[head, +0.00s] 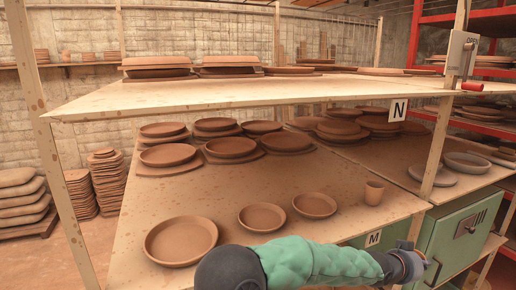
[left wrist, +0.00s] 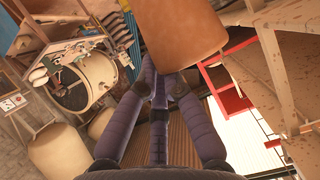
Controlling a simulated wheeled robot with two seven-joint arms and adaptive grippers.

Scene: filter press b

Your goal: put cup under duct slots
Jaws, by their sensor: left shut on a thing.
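My left gripper (head: 412,264) is at the lower right of the head view, in front of the shelf's near edge and by a green cabinet. In the left wrist view its dark fingers (left wrist: 162,88) are shut on a brown clay cup (left wrist: 182,32), whose top runs out of the picture. I cannot make out this held cup in the head view. Another small clay cup (head: 374,192) stands upright on the lower shelf, near its right front corner, apart from the gripper. My right gripper is not in view.
The lower shelf (head: 290,188) holds several clay plates; a large one (head: 181,240) lies at the front left. The upper shelf (head: 200,98) overhangs it. Wooden posts, one at right (head: 436,150), and the green cabinet (head: 450,235) with a dark panel bound the space.

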